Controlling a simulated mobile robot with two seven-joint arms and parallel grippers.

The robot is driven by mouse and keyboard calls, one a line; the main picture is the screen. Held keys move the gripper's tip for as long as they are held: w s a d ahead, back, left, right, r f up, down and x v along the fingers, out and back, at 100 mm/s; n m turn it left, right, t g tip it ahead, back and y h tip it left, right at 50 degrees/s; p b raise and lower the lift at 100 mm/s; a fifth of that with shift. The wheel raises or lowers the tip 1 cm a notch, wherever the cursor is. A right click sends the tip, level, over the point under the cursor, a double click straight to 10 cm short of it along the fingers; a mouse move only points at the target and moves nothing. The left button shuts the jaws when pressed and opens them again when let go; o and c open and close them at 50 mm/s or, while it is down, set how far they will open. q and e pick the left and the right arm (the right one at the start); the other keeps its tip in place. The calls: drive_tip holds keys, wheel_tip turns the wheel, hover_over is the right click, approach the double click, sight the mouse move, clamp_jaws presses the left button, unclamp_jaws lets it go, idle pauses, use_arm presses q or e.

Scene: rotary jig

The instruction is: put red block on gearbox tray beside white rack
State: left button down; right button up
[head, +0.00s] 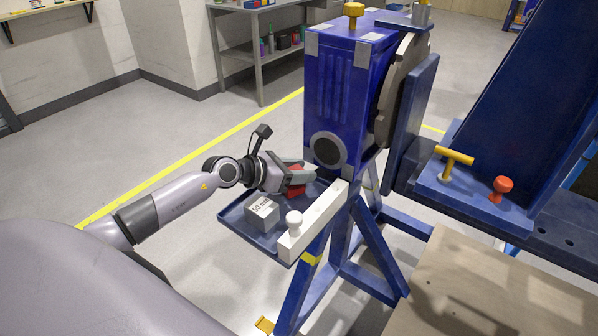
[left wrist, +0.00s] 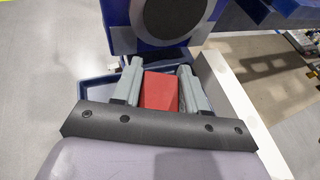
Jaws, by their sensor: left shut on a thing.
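The red block (head: 295,181) is between the fingers of my left gripper (head: 296,175), which is shut on it. In the left wrist view the red block (left wrist: 160,91) sits between the two grey fingers of the gripper (left wrist: 158,88). The blue gearbox tray (head: 240,224) lies below the gripper, at the foot of the blue gearbox. The white rack (head: 318,217) is a long white bar along the tray's right side, beside the block. Whether the block touches the tray is hidden by the gripper. My right gripper is not in view.
A grey block marked 50 (head: 262,213) stands on the tray in front of the gripper. The blue gearbox housing (head: 340,100) rises just behind the gripper. A yellow T-handle (head: 454,157) and a red knob (head: 502,187) are at right.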

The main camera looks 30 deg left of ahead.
use_arm(q)
drive_tip(key=c, duration=1)
unclamp_jaws()
drive_tip(key=shift+f, duration=0.15)
drive_tip(key=o, duration=0.4)
drive_tip(key=shift+r, duration=0.25)
drive_tip(key=v, duration=1.2)
